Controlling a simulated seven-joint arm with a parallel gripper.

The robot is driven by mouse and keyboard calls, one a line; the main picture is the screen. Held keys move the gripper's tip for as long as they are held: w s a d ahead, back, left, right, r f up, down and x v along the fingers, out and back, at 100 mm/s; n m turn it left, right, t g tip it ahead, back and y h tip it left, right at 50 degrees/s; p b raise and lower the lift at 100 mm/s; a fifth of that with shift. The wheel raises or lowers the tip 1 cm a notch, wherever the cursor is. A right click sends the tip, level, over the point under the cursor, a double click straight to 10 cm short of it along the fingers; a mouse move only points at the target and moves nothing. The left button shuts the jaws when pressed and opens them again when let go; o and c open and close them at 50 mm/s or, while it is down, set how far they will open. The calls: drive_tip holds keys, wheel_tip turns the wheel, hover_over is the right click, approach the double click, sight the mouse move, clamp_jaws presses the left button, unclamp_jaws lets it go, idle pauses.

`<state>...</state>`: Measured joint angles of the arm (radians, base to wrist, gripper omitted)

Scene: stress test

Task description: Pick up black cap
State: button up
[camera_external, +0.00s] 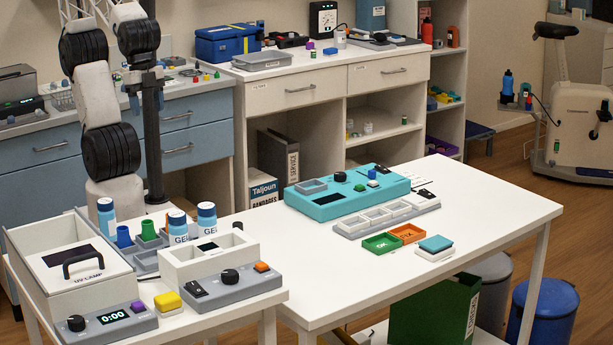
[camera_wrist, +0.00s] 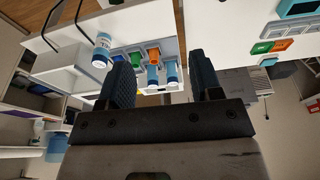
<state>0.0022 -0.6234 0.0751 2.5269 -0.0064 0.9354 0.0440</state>
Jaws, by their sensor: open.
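I cannot pick out a separate black cap with certainty in either view. Black round knobs show on the grey control box (camera_external: 230,277), on the timer panel and on the teal device (camera_external: 330,207). White-and-blue bottles labelled GEL (camera_external: 207,219) stand upright by a grey rack on the left bench, with a blue cup (camera_external: 123,237) and a green cup (camera_external: 148,230). In the wrist view my gripper (camera_wrist: 158,62) has its two dark fingers wide apart with nothing held between them. The bottles (camera_wrist: 153,77) and cups show beyond the fingers, apart from them.
A lidded UV lamp box (camera_external: 60,275) and a white box (camera_external: 190,262) crowd the left bench. The white table (camera_external: 400,285) holds the teal device, a grey tray strip (camera_external: 350,229), green (camera_external: 381,244) and orange (camera_external: 407,233) bins. Its front is clear.

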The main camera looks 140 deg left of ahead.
drive_tip(key=w+a+f+m+g+y, duration=0.1)
drive_tip(key=w+a+f+m+g, duration=0.1)
drive_tip(key=w+a+f+m, duration=0.7)
drive_tip(key=m+g, duration=0.1)
drive_tip(key=m, duration=0.3)
hover_over(237, 223)
drive_tip(key=f, duration=1.4)
drive_tip(key=shift+w+d, duration=0.3)
drive_tip(key=shift+w, duration=0.05)
drive_tip(key=shift+s+a+f, duration=0.1)
drive_tip(key=shift+f, duration=1.2)
drive_tip(key=shift+s+a+f, duration=0.1)
drive_tip(key=shift+f, duration=1.2)
drive_tip(key=shift+s+a+f, duration=0.1)
drive_tip(key=shift+f, duration=1.2)
